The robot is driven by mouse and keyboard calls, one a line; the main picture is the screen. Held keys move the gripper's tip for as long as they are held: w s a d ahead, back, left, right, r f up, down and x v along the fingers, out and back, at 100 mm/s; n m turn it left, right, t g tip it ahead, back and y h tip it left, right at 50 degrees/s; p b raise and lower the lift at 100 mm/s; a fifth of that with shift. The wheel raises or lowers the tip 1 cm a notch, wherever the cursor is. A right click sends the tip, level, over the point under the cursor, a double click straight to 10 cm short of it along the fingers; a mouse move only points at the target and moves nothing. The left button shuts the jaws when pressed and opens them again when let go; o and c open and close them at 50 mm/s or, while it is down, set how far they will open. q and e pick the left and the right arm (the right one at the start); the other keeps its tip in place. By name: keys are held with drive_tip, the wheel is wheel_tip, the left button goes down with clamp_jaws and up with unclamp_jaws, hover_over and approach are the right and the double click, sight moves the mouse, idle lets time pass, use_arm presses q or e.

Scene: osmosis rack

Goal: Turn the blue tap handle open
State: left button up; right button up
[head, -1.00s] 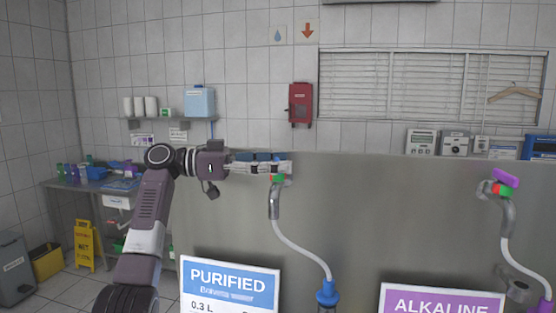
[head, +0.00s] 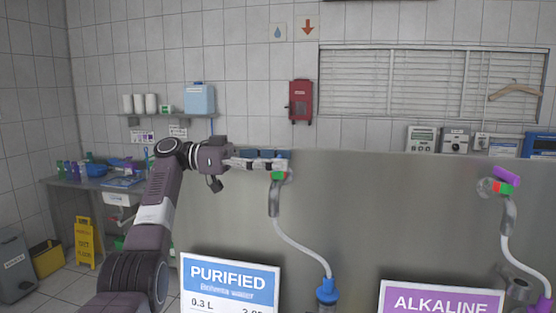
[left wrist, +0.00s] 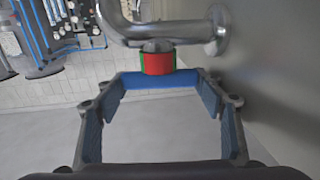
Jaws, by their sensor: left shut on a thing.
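The blue tap handle (left wrist: 160,80) is a flat bar under a chrome pipe, below a red and green collar (left wrist: 157,63), in the left wrist view. My left gripper (left wrist: 158,84) has one finger at each end of the bar and is shut on it. In the head view my left gripper (head: 280,164) is at the top of the PURIFIED tap (head: 274,198), just above its green and red collar (head: 279,176). The fingers largely hide the blue handle there. My right gripper is not in view.
A steel panel (head: 390,220) stands close behind the tap. A clear hose (head: 303,248) runs from the spout to a blue-capped bottle neck (head: 327,290). A PURIFIED sign (head: 229,285) stands below. The purple-handled ALKALINE tap (head: 508,212) is far right.

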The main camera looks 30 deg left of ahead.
use_arm(q)
drive_tip(key=o, duration=1)
drive_tip(key=shift+o, duration=0.8)
drive_tip(key=shift+s+d+r, duration=0.2)
drive_tip(key=shift+w+a, duration=0.1)
drive_tip(key=shift+a, duration=0.05)
drive_tip(key=shift+a+r, duration=0.1)
drive_tip(key=shift+a, duration=0.45)
drive_tip(key=v, duration=0.6)
drive_tip(key=shift+s+a+f, duration=0.25)
drive_tip(key=shift+s, duration=0.15)
